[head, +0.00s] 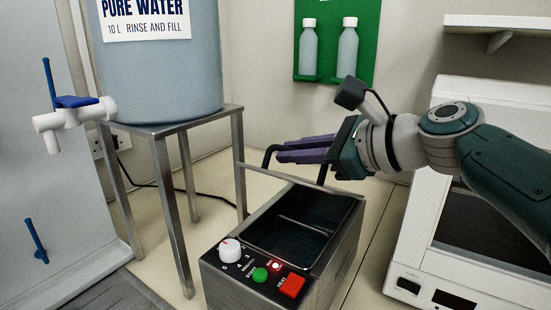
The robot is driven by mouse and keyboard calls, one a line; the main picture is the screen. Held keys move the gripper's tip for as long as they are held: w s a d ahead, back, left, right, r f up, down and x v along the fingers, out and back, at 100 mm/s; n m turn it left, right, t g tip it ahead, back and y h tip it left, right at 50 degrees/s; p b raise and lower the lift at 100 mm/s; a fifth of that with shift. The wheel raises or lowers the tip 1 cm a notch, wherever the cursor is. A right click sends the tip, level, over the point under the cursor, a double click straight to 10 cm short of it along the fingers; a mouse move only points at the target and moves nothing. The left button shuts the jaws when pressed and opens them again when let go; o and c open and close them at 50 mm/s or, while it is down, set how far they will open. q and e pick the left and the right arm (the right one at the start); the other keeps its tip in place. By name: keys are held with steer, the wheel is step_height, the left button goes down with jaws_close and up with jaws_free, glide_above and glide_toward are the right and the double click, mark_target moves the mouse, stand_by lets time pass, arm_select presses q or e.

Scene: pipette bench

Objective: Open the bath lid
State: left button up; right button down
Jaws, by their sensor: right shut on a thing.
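The water bath (340,255) is a steel box with a dark, open basin, standing in the lower middle of the head view. Its lid (300,180) is raised and seen nearly edge-on as a thin pale strip above the back of the basin. The lid's black handle (267,158) shows behind the strip. My right gripper (280,150) reaches in from the right, with its purple fingers shut on the handle and partly hiding it. The exact lid angle is hard to tell. My left gripper is not in view.
The bath's front panel has a white dial (230,250), a green button (260,275) and a red switch (291,287). A metal stand (165,190) with a water tank (160,80) is at left. A white appliance (405,260) is at right. Bottles (308,50) hang on a green board behind.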

steer(key=shift+w+d+r, duration=0.45)
steer(key=shift+w+r, duration=0.15)
steer(key=shift+r, duration=0.05)
steer(key=c, duration=0.9)
jaws_free()
steer(key=shift+s+d+r+p, duration=0.25)
steer(key=shift+s+p, duration=0.05)
steer(key=shift+p, duration=0.05)
steer(key=p+v, duration=0.1)
steer(key=v, duration=0.8)
steer(key=shift+s+f, duration=0.1)
steer(key=shift+f, duration=0.05)
steer(key=shift+c, duration=0.3)
